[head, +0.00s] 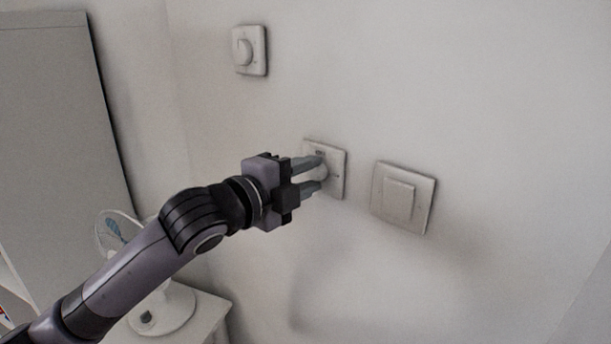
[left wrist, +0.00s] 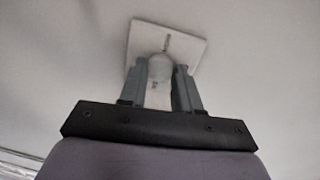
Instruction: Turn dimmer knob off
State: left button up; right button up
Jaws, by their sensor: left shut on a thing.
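A white dimmer knob (head: 319,172) sits on a square white wall plate (head: 338,164) in the middle of the head view. My left gripper (head: 314,175) reaches it from the left and is shut on the knob, one finger on each side. In the left wrist view the knob (left wrist: 160,68) shows between the two grey fingers of the gripper (left wrist: 161,78), with its plate (left wrist: 185,45) behind. A small mark shows on the plate above the knob. My right gripper is not in view.
A second round knob on a plate (head: 246,52) is higher on the wall to the left. A square rocker switch (head: 399,200) is just right of the held knob. A white fan (head: 160,308) stands on a low white cabinet (head: 213,312) at lower left, partly behind my arm.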

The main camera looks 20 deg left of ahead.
pick_arm(q)
jog(key=n, duration=0.5)
jog(key=n+h, duration=0.1)
jog(key=n, duration=0.5)
jog(key=shift+a+f, duration=0.1)
jog(key=n, duration=0.6)
jog(key=shift+h, duration=0.4)
jog(key=n, duration=0.5)
jog(key=shift+f+n, duration=0.1)
jog(key=shift+n, duration=0.3)
jog(key=o, duration=1.1)
jog(key=shift+c, duration=0.2)
